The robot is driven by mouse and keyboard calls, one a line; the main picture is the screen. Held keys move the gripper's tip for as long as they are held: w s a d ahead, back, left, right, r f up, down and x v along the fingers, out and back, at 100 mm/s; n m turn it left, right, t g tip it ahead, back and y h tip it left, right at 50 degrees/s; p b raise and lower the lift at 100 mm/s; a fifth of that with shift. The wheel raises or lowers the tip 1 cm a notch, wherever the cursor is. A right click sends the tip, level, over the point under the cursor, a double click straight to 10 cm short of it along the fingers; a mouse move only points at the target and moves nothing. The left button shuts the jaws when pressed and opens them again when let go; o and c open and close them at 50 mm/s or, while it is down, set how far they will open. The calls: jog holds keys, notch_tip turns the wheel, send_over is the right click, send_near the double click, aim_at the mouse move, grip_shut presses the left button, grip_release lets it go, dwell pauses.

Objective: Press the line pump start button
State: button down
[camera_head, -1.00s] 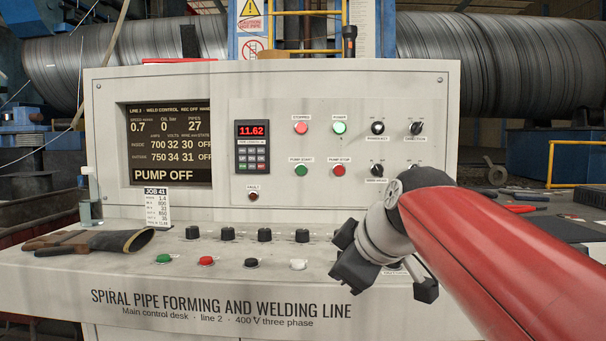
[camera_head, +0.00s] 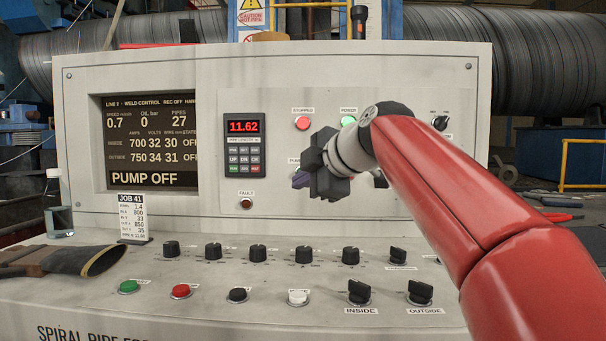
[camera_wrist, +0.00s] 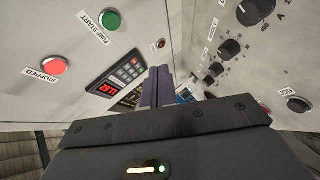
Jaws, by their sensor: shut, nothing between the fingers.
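The green pump start button shows in the wrist view (camera_wrist: 110,21), labelled PUMP START, on the upright panel. In the head view my gripper (camera_head: 300,180) covers it, and only the edge of its label shows. My gripper is shut and empty, its fingers pointing left across the panel's front. In the wrist view the shut fingers (camera_wrist: 157,88) are below and right of the button, apart from it in the picture. The distance to the panel is hard to tell. The display (camera_head: 150,150) reads PUMP OFF.
The red STOPPED lamp (camera_head: 302,123) and green POWER lamp (camera_head: 348,122) sit above the gripper. A keypad (camera_head: 244,146) is to its left. Knobs (camera_head: 258,254) and coloured buttons (camera_head: 181,291) line the sloping desk below. A job card (camera_head: 132,218) and glove (camera_head: 95,260) are at left.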

jog(key=w+p, duration=0.5)
jog(key=w, duration=0.3)
jog(key=shift+w+d, duration=0.15)
jog(key=shift+w, duration=0.2)
jog(key=shift+w+p, duration=0.15)
jog(key=shift+p, duration=0.15)
dwell(1.8)
jog(key=shift+w, duration=0.3)
jog(key=shift+w, duration=0.35)
dwell(0.6)
jog(key=shift+s, duration=0.1)
jog(key=shift+s+b, duration=0.45)
jog(key=shift+s, duration=0.25)
